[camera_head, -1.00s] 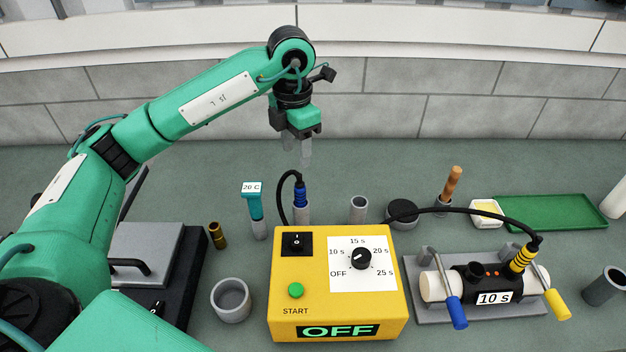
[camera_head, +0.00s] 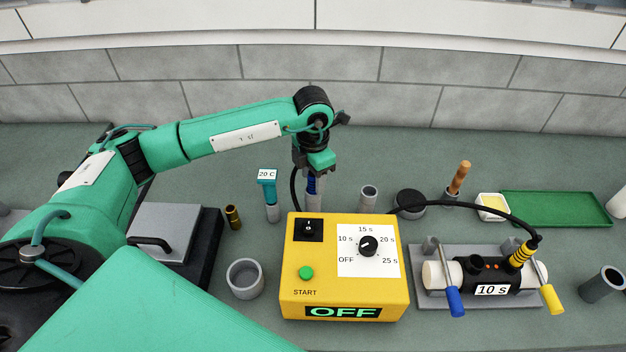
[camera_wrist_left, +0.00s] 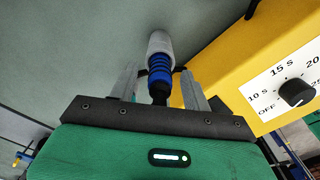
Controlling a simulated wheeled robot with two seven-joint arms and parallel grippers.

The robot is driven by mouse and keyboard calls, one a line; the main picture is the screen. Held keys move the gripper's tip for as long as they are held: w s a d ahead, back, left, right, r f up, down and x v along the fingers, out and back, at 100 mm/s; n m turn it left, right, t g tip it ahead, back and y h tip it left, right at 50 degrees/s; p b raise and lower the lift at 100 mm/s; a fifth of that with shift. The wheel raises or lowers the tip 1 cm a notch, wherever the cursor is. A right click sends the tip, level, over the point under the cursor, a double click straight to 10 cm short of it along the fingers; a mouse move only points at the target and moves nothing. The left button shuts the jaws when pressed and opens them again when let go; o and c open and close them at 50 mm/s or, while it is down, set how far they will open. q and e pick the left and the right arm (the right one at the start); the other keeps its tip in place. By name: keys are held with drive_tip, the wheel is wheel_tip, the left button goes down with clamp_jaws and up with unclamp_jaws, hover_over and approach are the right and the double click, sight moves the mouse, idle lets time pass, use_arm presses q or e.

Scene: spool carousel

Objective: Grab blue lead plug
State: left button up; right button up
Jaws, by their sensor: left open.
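The blue lead plug (camera_wrist_left: 160,66) stands upright in a grey holder (camera_head: 314,202) behind the yellow box, with a black cable from its top. In the head view the plug (camera_head: 313,186) is mostly hidden by my left gripper (camera_head: 314,188). My left gripper is open and lowered over the plug. In the left wrist view its two grey fingers (camera_wrist_left: 160,84) stand on either side of the plug, with a gap to it visible. My right gripper is not in view.
The yellow box (camera_head: 295,265) reading OFF stands just in front of the holder. A 20 C labelled teal-topped piece (camera_head: 268,190) stands close on the left, a grey tube (camera_head: 368,197) on the right. A clamp stand (camera_head: 430,300) with a yellow-striped plug (camera_head: 524,252) is farther right.

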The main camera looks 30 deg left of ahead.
use_arm(q)
drive_tip(key=shift+f, duration=0.75)
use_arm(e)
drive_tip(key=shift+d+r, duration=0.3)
use_arm(q)
clamp_jaws()
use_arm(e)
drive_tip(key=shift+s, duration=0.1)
